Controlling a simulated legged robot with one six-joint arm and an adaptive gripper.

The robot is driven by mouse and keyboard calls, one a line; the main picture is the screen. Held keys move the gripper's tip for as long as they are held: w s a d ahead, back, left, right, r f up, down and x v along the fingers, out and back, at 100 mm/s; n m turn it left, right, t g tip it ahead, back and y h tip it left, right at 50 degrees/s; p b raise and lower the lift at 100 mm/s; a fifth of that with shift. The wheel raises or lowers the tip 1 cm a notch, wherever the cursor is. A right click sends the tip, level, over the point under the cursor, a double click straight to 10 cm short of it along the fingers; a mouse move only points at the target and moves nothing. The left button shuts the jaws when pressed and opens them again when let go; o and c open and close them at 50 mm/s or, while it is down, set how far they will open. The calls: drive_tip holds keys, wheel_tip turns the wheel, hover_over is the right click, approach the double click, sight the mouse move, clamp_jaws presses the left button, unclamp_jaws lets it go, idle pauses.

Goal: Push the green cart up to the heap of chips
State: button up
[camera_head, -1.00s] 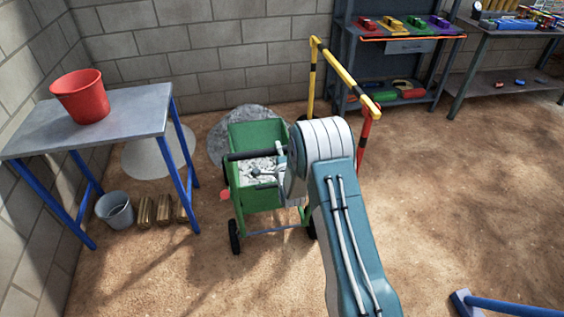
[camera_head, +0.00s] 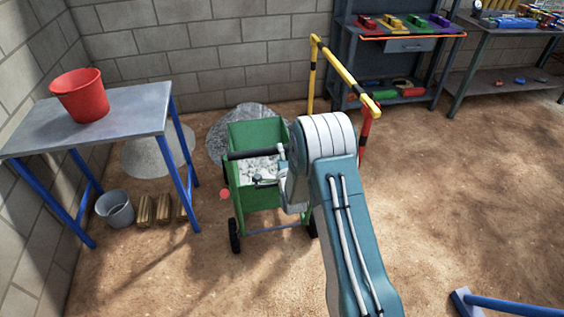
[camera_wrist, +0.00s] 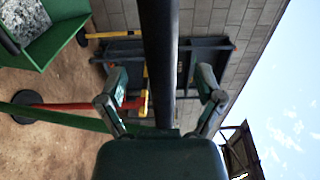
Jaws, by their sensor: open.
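The green cart (camera_head: 262,220) stands in the middle of the head view, with grey-white chips (camera_head: 256,167) in its tray and a black handle bar (camera_head: 240,155) across it. A grey heap of chips (camera_head: 217,138) lies on the ground just behind the cart, partly hidden by it. I cannot tell whether they touch. My gripper (camera_head: 272,168) is over the cart at the handle bar. In the wrist view my gripper (camera_wrist: 164,85) is open, with one finger on either side of the black bar (camera_wrist: 159,50). Neither finger visibly touches the bar.
A table (camera_head: 130,112) with a red bucket (camera_head: 80,95) stands left, with a grey bucket (camera_head: 116,209) beneath. A paler heap (camera_head: 150,158) lies behind it. A yellow-black rail (camera_head: 341,78) stands right of the cart.

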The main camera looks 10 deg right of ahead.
drive_tip(key=s, duration=0.9)
drive_tip(key=shift+s, duration=0.2)
drive_tip(key=s+r+n+g, duration=0.3)
drive_tip(key=r+n, duration=0.1)
drive_tip(key=r, duration=0.4)
drive_tip(key=s+r+n+g, duration=0.2)
drive_tip(key=r+n+g, duration=0.15)
drive_tip(key=r, duration=0.55)
drive_tip(key=s+r+n+g, duration=0.3)
drive_tip(key=s+r+n, duration=0.1)
drive_tip(key=s, duration=1)
drive_tip(key=s+r+n+g, duration=0.3)
drive_tip(key=s+n, duration=0.3)
drive_tip(key=s, duration=0.7)
drive_tip(key=shift+s+r, duration=0.35)
drive_tip(key=shift+s, duration=0.05)
